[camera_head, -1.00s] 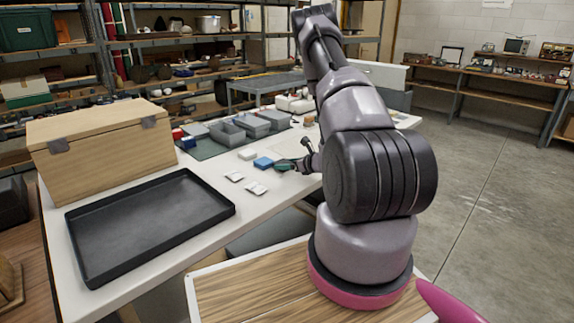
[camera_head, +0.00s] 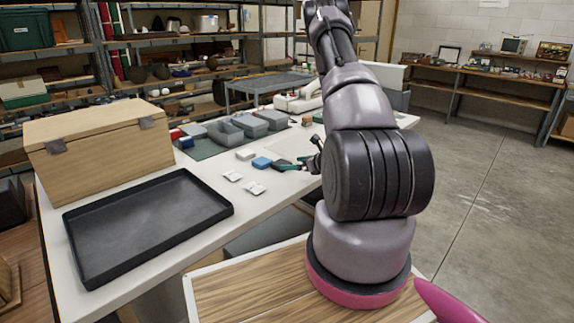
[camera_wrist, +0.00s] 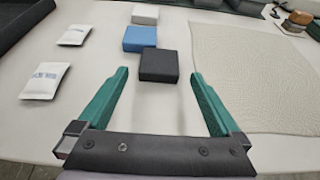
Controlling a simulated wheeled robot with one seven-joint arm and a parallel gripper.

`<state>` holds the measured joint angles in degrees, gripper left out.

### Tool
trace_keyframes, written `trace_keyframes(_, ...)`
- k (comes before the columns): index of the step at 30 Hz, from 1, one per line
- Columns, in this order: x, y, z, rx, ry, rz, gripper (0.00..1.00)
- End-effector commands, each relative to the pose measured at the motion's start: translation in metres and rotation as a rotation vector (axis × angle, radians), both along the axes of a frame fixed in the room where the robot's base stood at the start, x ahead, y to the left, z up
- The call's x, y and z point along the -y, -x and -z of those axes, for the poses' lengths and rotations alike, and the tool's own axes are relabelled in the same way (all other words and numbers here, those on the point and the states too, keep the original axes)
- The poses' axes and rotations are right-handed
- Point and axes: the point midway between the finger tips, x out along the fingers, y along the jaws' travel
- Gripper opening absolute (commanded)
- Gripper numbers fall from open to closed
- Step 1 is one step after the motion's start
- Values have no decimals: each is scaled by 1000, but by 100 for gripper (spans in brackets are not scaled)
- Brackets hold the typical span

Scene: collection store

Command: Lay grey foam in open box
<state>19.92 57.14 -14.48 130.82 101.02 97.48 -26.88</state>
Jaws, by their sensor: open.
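A dark grey foam block (camera_wrist: 159,65) lies on the white table, at the near end of a row with a blue block (camera_wrist: 140,38) and a white block (camera_wrist: 145,14). My gripper (camera_wrist: 160,78) is open, its green fingers on either side of the foam's near part with gaps; I cannot tell its height above the table. In the head view my gripper (camera_head: 289,165) is just right of the blue block (camera_head: 262,163), and the foam is hard to make out there. An open grey box (camera_head: 224,132) stands on the green mat among other grey boxes.
Two white packets (camera_wrist: 45,81) lie left of the blocks. A pale textured pad (camera_wrist: 255,70) lies to the right. A black tray (camera_head: 148,225) and a wooden case (camera_head: 98,147) occupy the table's left part. A white object (camera_head: 300,97) stands towards the back.

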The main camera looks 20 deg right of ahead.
Motion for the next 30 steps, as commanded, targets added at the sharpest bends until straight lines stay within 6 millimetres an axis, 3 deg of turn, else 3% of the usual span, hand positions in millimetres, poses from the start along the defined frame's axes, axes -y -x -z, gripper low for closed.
trace_keyframes(3,10,23,-10,0,0,5,100)
trace_keyframes(9,19,49,-22,0,1,2,100)
trace_keyframes(18,13,54,-36,14,3,-32,100)
trace_keyframes(20,1,49,-51,31,6,-83,100)
trace_keyframes(25,-66,42,-129,111,54,-369,100)
trace_keyframes(30,-138,70,-204,182,185,-718,100)
